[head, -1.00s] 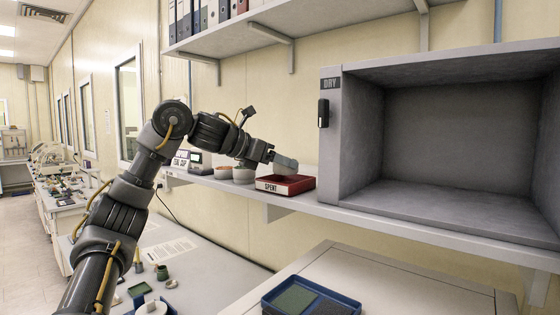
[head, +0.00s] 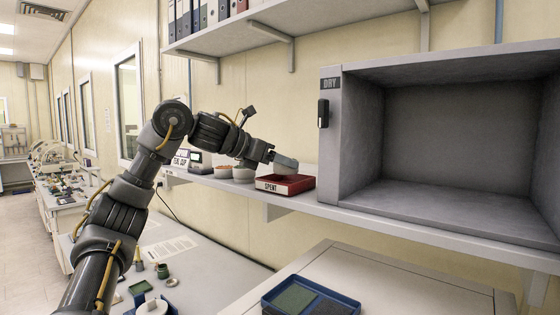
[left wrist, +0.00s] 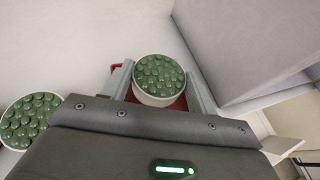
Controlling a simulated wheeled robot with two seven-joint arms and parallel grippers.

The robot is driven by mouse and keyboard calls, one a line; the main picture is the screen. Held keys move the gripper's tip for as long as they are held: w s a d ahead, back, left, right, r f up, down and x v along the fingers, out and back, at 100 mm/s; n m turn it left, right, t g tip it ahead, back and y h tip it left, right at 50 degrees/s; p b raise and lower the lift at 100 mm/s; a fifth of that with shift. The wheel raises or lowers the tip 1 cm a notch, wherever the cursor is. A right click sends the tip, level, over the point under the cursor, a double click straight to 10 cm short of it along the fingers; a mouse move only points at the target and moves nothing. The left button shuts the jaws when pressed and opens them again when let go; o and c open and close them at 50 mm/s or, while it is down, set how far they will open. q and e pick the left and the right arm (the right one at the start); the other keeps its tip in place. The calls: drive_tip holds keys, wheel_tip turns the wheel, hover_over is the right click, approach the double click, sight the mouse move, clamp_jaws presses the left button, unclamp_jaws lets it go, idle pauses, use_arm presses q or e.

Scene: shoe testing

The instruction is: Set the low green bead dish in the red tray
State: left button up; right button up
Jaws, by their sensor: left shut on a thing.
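My left gripper (head: 284,162) is over the red tray (head: 289,186) marked SPENT on the wall shelf. In the left wrist view, its two fingers (left wrist: 160,88) are shut on a pale round dish of green beads (left wrist: 159,76), which looks level. The red tray shows just beneath and behind the dish in that view (left wrist: 117,68). I cannot tell whether the dish touches the tray floor. A second green bead dish (left wrist: 28,121) stands on the shelf at the left of the wrist view. My right gripper is not in view.
A large grey box marked DRY (head: 330,130) stands right of the tray. A blue divided tray (head: 268,306) lies on the lower surface.

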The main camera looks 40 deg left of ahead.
sight(275, 172)
use_arm(q)
drive_tip(key=shift+r+p, duration=0.1)
drive_tip(key=shift+p, duration=0.5)
idle(0.7)
drive_tip(key=shift+f+b, duration=1.2)
drive_tip(key=shift+f, duration=0.75)
drive_tip(key=o, duration=1.1)
drive_tip(key=shift+d, duration=0.1)
drive_tip(key=shift+s, duration=0.1)
